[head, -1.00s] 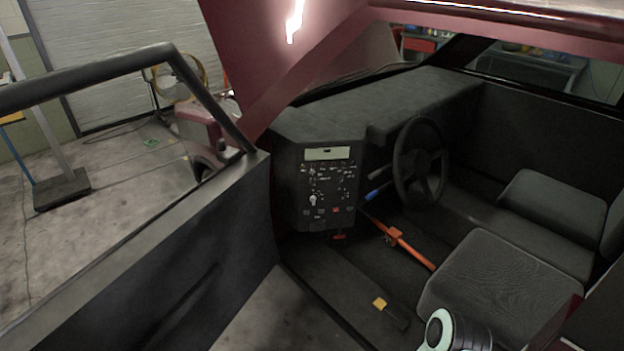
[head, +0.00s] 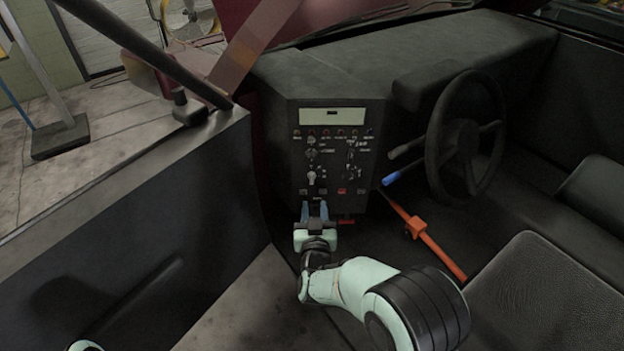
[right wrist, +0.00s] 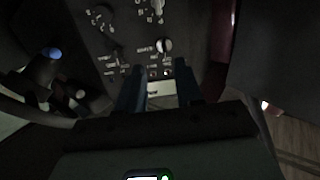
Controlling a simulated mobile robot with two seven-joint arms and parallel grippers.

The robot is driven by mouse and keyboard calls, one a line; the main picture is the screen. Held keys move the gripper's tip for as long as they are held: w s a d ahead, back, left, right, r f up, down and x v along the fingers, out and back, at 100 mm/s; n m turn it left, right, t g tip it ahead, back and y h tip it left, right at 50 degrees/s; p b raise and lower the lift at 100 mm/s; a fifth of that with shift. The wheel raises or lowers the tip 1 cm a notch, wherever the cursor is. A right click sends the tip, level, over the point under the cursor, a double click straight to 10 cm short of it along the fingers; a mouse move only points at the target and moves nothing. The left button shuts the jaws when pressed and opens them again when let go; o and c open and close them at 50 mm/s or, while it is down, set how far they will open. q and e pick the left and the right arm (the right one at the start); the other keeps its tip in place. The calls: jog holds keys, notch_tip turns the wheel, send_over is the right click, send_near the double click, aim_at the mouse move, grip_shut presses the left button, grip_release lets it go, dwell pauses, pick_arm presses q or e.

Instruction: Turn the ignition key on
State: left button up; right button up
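The dashboard control panel (head: 335,150) stands at the middle of the head view, with switches, knobs and a pale display strip. A light silver knob or key (head: 312,177) sits on its lower left; I cannot tell for sure that it is the ignition key. It seems to be the pale round knob (right wrist: 164,45) in the right wrist view. My right gripper (head: 315,211) is just below it, by the panel's lower edge, its blue fingers pointing up. The fingers (right wrist: 160,88) are apart with nothing visibly held. My left gripper is not in view.
The steering wheel (head: 465,140) is right of the panel, with a blue-tipped lever (head: 390,179) beside it. An orange bar (head: 430,245) slants across the floor. The open door (head: 130,230) stands left, the seat (head: 550,290) lower right.

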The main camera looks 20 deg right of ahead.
aim_at(312, 162)
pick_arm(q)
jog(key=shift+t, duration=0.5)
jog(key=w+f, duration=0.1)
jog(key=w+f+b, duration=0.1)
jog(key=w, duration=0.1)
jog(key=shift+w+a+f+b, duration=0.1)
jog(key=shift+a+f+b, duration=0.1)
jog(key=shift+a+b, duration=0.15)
pick_arm(e)
jog(key=shift+t, duration=0.4)
jog(key=r+x, duration=0.1)
jog(key=x, duration=0.8)
jog(key=r+x, duration=0.1)
jog(key=x, duration=0.4)
jog(key=shift+w+a+r, duration=0.1)
jog(key=shift+w+r, duration=0.15)
jog(key=shift+r, duration=0.05)
grip_shut()
